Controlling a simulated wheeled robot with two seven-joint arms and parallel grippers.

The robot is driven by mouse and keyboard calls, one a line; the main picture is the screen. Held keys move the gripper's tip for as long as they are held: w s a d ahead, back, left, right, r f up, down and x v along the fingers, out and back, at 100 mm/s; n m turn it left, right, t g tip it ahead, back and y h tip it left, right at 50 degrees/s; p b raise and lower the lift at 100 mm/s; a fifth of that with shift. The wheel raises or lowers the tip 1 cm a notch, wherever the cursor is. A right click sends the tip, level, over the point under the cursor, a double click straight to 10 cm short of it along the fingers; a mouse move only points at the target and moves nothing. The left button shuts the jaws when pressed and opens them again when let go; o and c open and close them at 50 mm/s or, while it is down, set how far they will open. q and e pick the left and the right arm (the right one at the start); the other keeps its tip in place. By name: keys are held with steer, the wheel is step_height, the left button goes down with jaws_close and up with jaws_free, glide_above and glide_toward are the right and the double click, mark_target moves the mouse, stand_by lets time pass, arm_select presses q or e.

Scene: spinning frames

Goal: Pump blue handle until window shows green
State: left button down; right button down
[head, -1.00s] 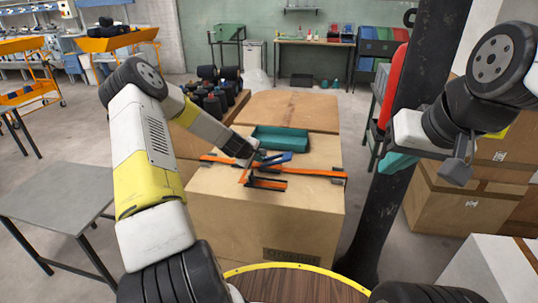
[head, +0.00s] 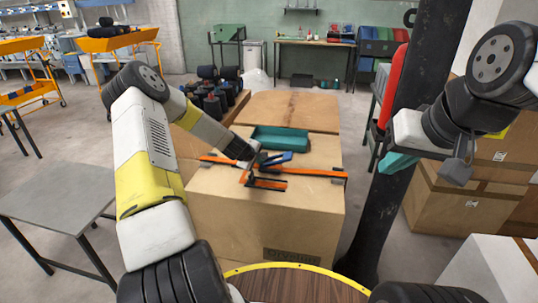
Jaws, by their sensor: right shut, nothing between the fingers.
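My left gripper (head: 257,158) reaches down at the handle's left end. They look close or touching, but the gripper hides that end, and its fingers are too small to tell whether they hold it. I cannot make out a window or any green in it. My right gripper (head: 456,170) is shut and empty, held high at the right, well away from the handle.
A thick black post (head: 408,150) stands right of the box. Cardboard boxes (head: 440,210) are beyond it.

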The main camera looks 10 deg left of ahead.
arm_select(q)
steer(key=shift+s+d+f, duration=0.25)
steer(key=shift+f, duration=0.2)
steer(key=shift+s+d+f, duration=0.2)
steer(key=shift+d+f, duration=0.05)
steer(key=shift+f, duration=0.15)
stand_by(0.7)
steer(key=shift+r, duration=0.1)
steer(key=shift+w+a+r, duration=0.3)
steer(key=shift+a+r, duration=0.1)
steer(key=shift+r, duration=0.35)
steer(key=shift+a+r, duration=0.4)
steer(key=shift+r, duration=0.2)
steer(key=shift+w+a+r, duration=0.1)
steer(key=shift+a+r, duration=0.1)
steer(key=shift+r, duration=0.1)
steer(key=r, duration=0.1)
steer(key=a+r, duration=0.2)
steer(key=r, duration=0.1)
steer(key=shift+r, duration=0.15)
